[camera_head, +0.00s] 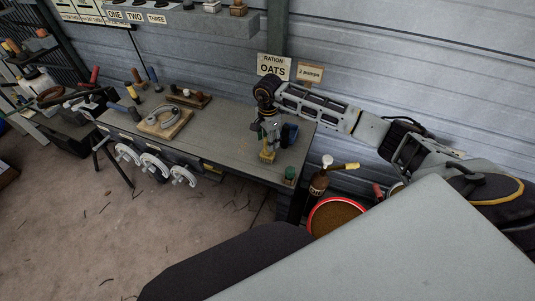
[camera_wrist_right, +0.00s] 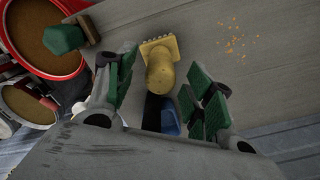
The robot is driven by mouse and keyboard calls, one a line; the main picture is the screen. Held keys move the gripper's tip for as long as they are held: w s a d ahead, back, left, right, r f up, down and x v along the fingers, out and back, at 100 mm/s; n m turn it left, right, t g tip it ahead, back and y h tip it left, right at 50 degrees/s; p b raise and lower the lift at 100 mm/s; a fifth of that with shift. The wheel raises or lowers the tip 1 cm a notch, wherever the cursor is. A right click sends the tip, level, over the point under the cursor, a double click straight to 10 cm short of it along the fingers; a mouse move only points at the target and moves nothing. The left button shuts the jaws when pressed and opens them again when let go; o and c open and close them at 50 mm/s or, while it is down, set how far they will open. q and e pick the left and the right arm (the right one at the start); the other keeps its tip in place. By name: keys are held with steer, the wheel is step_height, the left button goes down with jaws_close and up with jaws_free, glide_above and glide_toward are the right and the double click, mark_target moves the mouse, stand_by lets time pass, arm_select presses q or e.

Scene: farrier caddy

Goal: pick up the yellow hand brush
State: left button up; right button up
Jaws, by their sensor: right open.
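The yellow hand brush (camera_wrist_right: 160,68) lies on the grey workbench between the fingers of my right gripper (camera_wrist_right: 162,88) in the right wrist view. Its wide ridged end points up in that view, and its rounded part is nearer the gripper. My right gripper is open, with green-padded fingers apart on either side of the brush; I see no clear contact. In the head view the right gripper (camera_head: 267,138) is over the right end of the bench, with the yellow brush (camera_head: 268,156) just below it. My left gripper is not in view.
A blue and black item (camera_head: 289,134) stands close beside the right gripper. A green-topped item (camera_head: 290,174) sits at the bench (camera_head: 226,112) corner. A red-rimmed bucket (camera_head: 338,203) is beyond that corner. A horseshoe on a wooden block (camera_head: 163,124) lies further left.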

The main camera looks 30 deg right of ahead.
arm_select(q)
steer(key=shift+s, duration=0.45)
arm_select(e)
steer(key=shift+f, duration=0.1)
steer(key=shift+a+f+p, duration=0.15)
steer(key=shift+f+p, duration=0.2)
steer(key=shift+f, duration=2.05)
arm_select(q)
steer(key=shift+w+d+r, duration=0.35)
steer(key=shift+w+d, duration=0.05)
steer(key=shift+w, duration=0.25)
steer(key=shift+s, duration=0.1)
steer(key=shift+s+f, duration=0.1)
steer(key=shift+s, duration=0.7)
arm_select(e)
jaws_close()
